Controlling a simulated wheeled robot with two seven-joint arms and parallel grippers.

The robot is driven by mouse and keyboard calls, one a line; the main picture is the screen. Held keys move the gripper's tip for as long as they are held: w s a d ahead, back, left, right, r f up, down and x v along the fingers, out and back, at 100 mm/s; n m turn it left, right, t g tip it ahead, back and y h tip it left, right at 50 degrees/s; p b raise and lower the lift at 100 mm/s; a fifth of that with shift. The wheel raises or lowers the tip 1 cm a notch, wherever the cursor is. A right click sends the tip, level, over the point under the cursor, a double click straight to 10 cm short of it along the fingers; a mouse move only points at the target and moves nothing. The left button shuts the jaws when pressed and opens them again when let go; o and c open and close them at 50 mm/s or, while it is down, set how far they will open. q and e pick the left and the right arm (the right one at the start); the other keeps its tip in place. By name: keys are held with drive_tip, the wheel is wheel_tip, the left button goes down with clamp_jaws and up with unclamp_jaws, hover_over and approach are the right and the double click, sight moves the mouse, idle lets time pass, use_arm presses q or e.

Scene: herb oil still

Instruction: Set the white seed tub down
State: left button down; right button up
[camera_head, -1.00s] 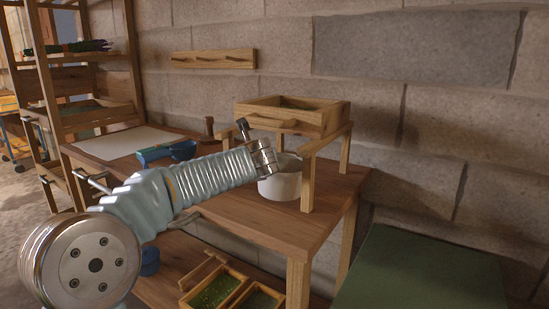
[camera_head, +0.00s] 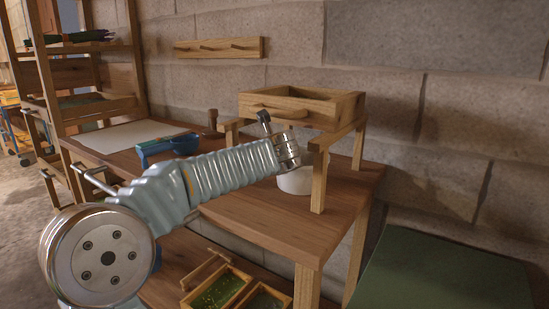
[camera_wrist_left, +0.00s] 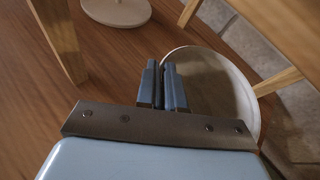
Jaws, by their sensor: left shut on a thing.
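The white seed tub (camera_head: 295,183) is beneath the wooden stand (camera_head: 319,183) on the worktable, partly hidden by my left wrist and a stand leg. My left gripper comes down over the tub's near side in the head view; its fingertips are hidden there. In the left wrist view my left gripper (camera_wrist_left: 163,85) is shut on the rim of the tub (camera_wrist_left: 222,90), whose open top faces the camera. The tub looks upright and at about tabletop height; I cannot tell whether its base touches the wood. My right gripper is not in view.
A wooden box (camera_head: 300,105) sits on top of the stand, whose legs are close around the tub. A blue tool (camera_head: 168,147) and a pale sheet (camera_head: 130,134) lie left on the worktable (camera_head: 255,222). A green surface (camera_head: 440,270) is at right.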

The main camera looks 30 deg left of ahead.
use_arm(q)
drive_tip(key=c, duration=1.2)
unclamp_jaws()
drive_tip(key=v, duration=1.2)
drive_tip(key=shift+r+b, duration=0.15)
drive_tip(key=shift+b, duration=0.25)
